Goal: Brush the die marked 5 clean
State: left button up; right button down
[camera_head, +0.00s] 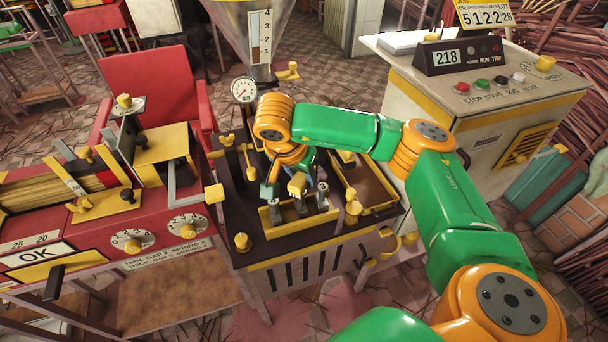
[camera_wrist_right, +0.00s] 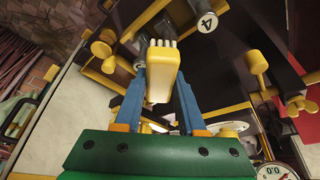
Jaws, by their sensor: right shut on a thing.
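My right gripper (camera_head: 297,188) is over the brown machine bench, above a yellow-edged die rack (camera_head: 298,230). It is shut on a brush (camera_wrist_right: 162,75) with a yellow body and pale bristles, which sits between the blue fingers in the right wrist view. Several grey dies (camera_head: 275,214) stand upright in the rack, close below the gripper. A die marked 4 (camera_wrist_right: 206,22) shows in the right wrist view, beyond the brush and to its right. No mark 5 is readable, and I cannot tell whether the bristles touch a die. My left gripper is not in view.
A round gauge (camera_head: 244,90) and a hopper (camera_head: 258,45) stand behind the bench. A red machine (camera_head: 60,240) with dials is on the left. A control cabinet (camera_head: 490,110) reading 218 stands on the right. A yellow-edged tray (camera_head: 372,190) lies right of the rack.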

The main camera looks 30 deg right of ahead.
jog(key=shift+r, duration=0.65)
jog(key=r+p, duration=0.2)
jog(key=shift+s+r, duration=0.3)
jog(key=shift+r, duration=0.05)
jog(key=shift+w+r+p, duration=0.15)
jog(key=shift+r+p, duration=0.2)
jog(key=shift+p, duration=0.15)
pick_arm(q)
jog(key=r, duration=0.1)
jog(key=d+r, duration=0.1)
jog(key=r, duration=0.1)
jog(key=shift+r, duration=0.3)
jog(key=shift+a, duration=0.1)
